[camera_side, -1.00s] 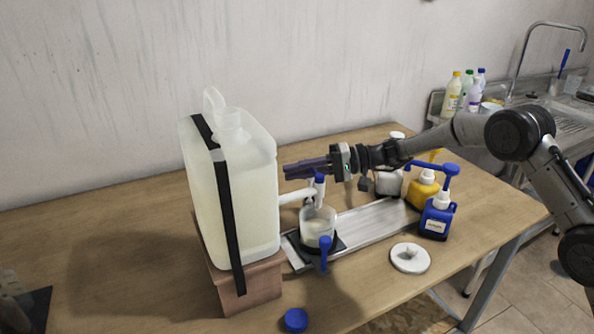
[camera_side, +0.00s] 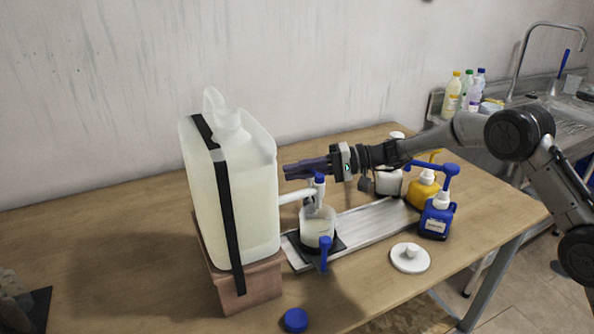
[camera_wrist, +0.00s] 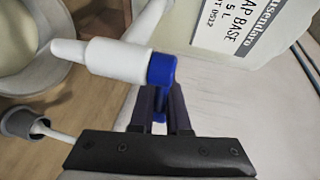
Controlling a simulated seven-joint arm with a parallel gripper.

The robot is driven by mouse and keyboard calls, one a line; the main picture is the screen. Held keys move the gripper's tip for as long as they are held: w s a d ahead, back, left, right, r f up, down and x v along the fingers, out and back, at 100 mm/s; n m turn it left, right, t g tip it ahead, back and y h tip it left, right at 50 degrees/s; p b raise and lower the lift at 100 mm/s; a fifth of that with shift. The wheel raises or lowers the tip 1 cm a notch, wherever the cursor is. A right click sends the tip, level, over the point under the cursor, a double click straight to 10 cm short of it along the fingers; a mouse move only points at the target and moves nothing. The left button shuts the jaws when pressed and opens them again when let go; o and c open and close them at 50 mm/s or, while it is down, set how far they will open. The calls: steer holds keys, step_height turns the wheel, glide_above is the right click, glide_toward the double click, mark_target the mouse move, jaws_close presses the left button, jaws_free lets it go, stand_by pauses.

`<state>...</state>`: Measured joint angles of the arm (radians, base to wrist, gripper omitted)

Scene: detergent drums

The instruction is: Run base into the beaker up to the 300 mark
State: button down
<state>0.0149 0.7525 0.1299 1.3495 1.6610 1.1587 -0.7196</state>
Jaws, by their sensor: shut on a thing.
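The translucent drum (camera_side: 258,190), its pale liquid visible, stands on a brown block; its label in the wrist view (camera_wrist: 238,28) reads BASE. A white tap (camera_side: 292,197) with a blue handle (camera_side: 319,180) juts from its lower right side. In the wrist view the tap (camera_wrist: 100,57) crosses above my fingers. My gripper (camera_side: 302,170) is shut on the blue handle (camera_wrist: 160,72), seen between its dark fingers (camera_wrist: 160,105). The clear beaker (camera_side: 317,228) stands under the tap on a dark pad, with whitish liquid filling much of it. Its marks are too small to read.
A blue piece (camera_side: 325,253) stands in front of the beaker. A pale board (camera_side: 375,223) runs right towards a blue pump bottle (camera_side: 436,218) and a yellow one (camera_side: 421,190). A white disc (camera_side: 410,258) and blue cap (camera_side: 295,320) lie in front. The left tabletop is mostly clear.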

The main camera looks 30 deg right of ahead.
steer(key=shift+w+d+r+t, duration=0.15)
steer(key=shift+d+r+t, duration=0.05)
steer(key=shift+t, duration=0.1)
steer(key=shift+w+d+m+t+h, duration=0.15)
steer(key=shift+d+m+t+h, duration=0.2)
steer(key=shift+m+t+h, duration=0.3)
steer(key=shift+w+d+m+t+h, duration=0.1)
steer(key=shift+d+m+t+h, duration=0.3)
steer(key=shift+m+t, duration=0.45)
steer(key=c, duration=0.9)
jaws_free()
steer(key=shift+f, duration=0.1)
steer(key=shift+a, duration=0.15)
steer(key=shift+s, duration=0.1)
steer(key=shift+s, duration=0.1)
steer(key=v, duration=1.3)
steer(key=shift+d, duration=0.4)
